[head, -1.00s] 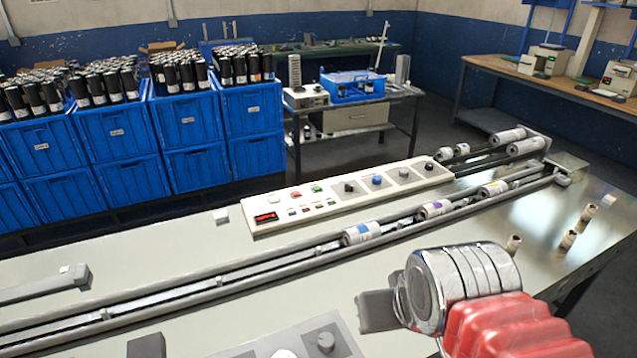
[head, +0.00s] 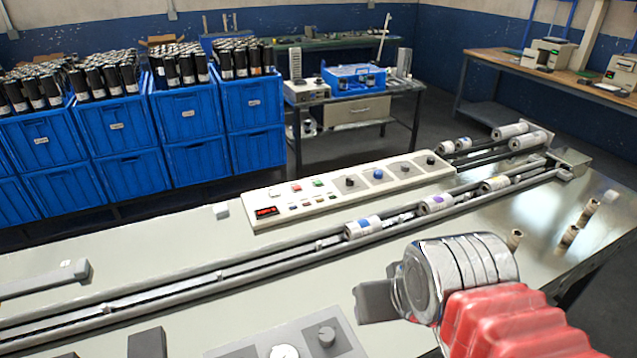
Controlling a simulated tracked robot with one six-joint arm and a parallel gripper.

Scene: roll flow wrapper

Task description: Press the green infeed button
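The long pale control panel (head: 380,189) lies on the machine table beyond the rails. A small green button (head: 318,183) sits on its left part, right of a red button (head: 296,187). Which function the green button has cannot be read. A small red-lit display (head: 267,211) is at the panel's left end. My gripper (head: 372,302) is in the lower right, nearer to me than the rails and well apart from the green button. Its dark grey end points left; I cannot make out two separate fingers. Nothing visible is held.
Rolls with blue (head: 363,227), purple (head: 436,204) and yellow (head: 495,185) marks lie along the rails between my gripper and the panel. A nearer grey panel (head: 300,345) with knobs is at the bottom. Small tan cylinders (head: 569,236) stand at right.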

